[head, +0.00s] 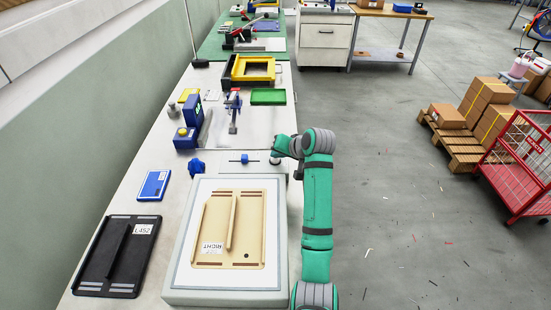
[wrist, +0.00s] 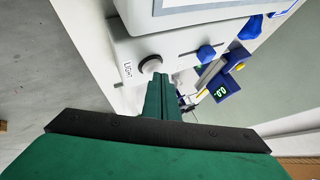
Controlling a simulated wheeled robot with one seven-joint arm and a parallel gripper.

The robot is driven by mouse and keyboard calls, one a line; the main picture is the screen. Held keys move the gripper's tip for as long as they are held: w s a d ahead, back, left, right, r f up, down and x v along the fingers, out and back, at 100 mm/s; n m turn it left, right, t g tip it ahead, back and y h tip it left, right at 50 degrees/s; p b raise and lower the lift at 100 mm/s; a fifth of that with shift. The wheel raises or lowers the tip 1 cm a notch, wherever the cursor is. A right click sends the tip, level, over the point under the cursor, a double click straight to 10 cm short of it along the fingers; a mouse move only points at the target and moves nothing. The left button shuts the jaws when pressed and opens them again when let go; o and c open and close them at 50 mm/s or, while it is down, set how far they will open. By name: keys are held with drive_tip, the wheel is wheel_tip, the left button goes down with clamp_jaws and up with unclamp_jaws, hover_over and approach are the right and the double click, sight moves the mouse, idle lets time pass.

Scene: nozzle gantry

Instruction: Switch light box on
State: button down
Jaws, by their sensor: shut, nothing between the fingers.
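The light box (head: 183,279) is a pale grey box with a white top panel on the bench. A wooden board marked RIGHT (head: 215,220) lies on that panel. In the wrist view a round button with a dark ring (wrist: 151,66) sits on the box's front ledge beside a LIGHT label (wrist: 128,72). My gripper (wrist: 161,76) is shut and empty, its green fingertips right at the button's edge; I cannot tell if they touch it. In the head view my gripper (head: 276,153) is at the box's far right corner and partly hides the button.
A black tray marked L452 (head: 95,270) and a blue device (head: 154,185) lie to the left. A blue display unit (wrist: 225,89) and a yellow frame (head: 235,73) are farther along the bench.

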sight(278, 160)
drive_tip(key=shift+r, duration=3.05)
